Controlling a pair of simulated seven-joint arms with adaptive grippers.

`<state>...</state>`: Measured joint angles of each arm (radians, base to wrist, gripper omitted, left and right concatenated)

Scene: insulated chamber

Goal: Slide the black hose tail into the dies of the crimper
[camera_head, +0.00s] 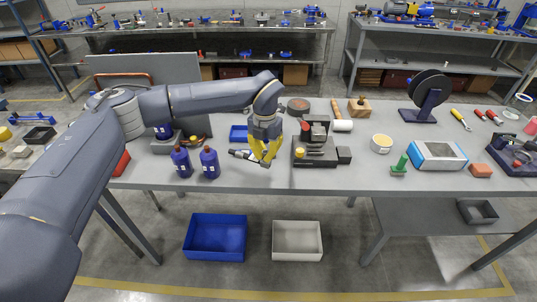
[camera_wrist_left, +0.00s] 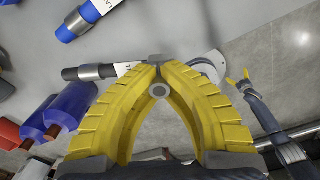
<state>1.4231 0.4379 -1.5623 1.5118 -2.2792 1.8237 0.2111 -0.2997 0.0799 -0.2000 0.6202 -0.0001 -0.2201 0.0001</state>
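My left gripper (camera_head: 264,158) is low over the table's front part, with its yellow fingers closed together at the tips. In the left wrist view, the tips (camera_wrist_left: 157,68) meet across a dark hose piece with a metal sleeve and white label, which looks like the black hose tail (camera_wrist_left: 112,70). Its sleeve end points left in that view; the tips hide part of it. It also shows in the head view (camera_head: 240,153). A dark bench device, apparently the crimper (camera_head: 316,158), stands just right of the gripper; its dies cannot be made out. My right gripper (camera_wrist_left: 238,78) shows small, fingertips apart, apparently empty.
Two blue bottles (camera_head: 209,163) stand left of the gripper. A blue hose (camera_wrist_left: 78,24) with a metal sleeve lies nearby. Two bins stand on the floor.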

